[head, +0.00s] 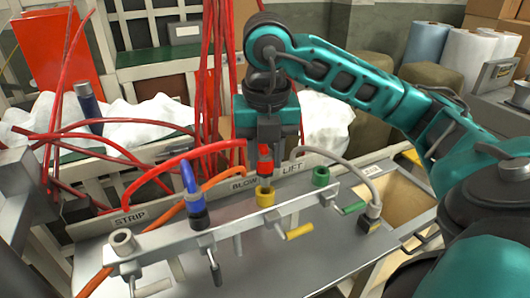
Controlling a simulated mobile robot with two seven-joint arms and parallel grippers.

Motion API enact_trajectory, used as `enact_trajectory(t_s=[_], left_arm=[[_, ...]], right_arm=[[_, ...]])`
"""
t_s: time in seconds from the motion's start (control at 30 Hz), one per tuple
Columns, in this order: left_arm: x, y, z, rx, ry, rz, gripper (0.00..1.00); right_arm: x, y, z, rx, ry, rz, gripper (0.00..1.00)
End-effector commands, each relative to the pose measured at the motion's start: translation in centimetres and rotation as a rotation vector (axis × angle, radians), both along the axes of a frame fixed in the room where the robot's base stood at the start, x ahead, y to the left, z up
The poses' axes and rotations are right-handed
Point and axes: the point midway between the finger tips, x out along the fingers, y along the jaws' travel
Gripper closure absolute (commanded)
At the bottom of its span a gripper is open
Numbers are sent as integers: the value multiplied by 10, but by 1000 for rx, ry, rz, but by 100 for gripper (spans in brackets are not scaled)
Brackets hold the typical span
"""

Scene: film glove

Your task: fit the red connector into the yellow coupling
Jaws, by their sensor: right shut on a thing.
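My right gripper (265,143) points straight down, shut on the red connector (264,157). The red connector hangs upright just above the yellow coupling (265,196), roughly in line with its opening. A small gap seems to show between them, but I cannot tell whether the tip touches the rim. The yellow coupling stands on the grey metal rail (240,222), near the BLOW label (243,183). The gripper's fingers hide the upper part of the connector. My left gripper cannot be made out.
A blue connector (189,178) stands in a coupling left of the yellow one. A green coupling (320,176) is to the right, and a bare grey one (123,242) at the left end. Red, orange (150,222) and grey hoses (345,165) arch around the rail. Levers stick out in front.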

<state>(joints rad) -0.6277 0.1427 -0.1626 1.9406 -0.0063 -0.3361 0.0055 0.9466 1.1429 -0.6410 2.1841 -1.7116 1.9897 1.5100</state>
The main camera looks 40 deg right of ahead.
Motion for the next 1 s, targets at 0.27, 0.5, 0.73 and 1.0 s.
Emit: enact_trajectory(t_s=[0.27,0.5,0.73,1.0], left_arm=[[0,0,-1,0,-1,0,57],[1,0,-6,0,-1,0,57],[2,0,-11,0,-4,-1,57],[3,0,-16,0,-6,0,57]], right_arm=[[0,0,-1,0,0,0,97],[0,0,-8,0,0,0,97],[0,0,-13,0,0,0,97],[0,0,-20,0,0,0,97]])
